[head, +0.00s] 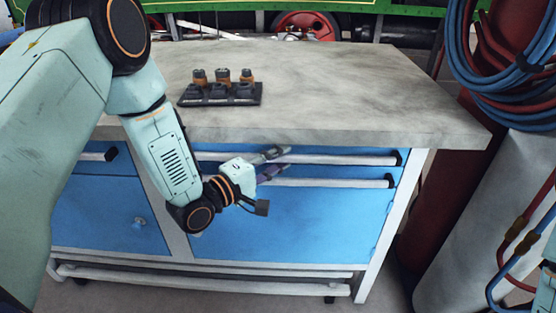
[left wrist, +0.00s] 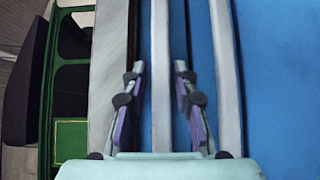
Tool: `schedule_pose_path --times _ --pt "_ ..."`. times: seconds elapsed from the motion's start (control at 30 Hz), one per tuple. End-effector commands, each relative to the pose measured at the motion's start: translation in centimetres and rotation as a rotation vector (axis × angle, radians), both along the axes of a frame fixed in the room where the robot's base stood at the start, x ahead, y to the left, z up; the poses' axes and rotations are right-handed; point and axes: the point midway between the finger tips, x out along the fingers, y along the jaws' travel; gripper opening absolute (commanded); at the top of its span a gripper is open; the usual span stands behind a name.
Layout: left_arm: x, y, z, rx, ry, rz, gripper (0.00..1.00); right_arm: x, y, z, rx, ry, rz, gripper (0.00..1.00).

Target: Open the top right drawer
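The workbench has a blue top right drawer (head: 215,147) just under its top, and it looks closed. Its long pale handle bar (head: 345,160) has dark end caps. My left gripper (head: 282,160) is at the left part of this bar, with its fingers pointing right in the head view. In the left wrist view, the open fingers (left wrist: 160,75) stand one on each side of the top handle bar (left wrist: 160,35), with a visible gap on both sides. Contact with the bar does not show. My right gripper is not in view.
A second handle bar (head: 330,183) runs close below the top one. A black tray (head: 220,95) with several orange-and-black items stands on the grey bench top (head: 360,85). Blue hoses (head: 500,70) and cylinders (head: 490,220) stand at the right. The floor before the bench looks clear.

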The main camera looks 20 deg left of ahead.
Motion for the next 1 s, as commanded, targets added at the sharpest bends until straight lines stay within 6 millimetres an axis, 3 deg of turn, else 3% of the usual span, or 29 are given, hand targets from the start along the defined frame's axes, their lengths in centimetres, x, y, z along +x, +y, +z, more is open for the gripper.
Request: schedule_pose_path --times 0.33,1.0 --pt "-0.03 0.02 -0.02 0.0 0.001 0.0 0.0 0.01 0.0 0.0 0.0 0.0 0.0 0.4" --pt "-0.07 0.0 -0.05 0.0 0.001 -0.001 0.0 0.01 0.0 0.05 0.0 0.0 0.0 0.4"
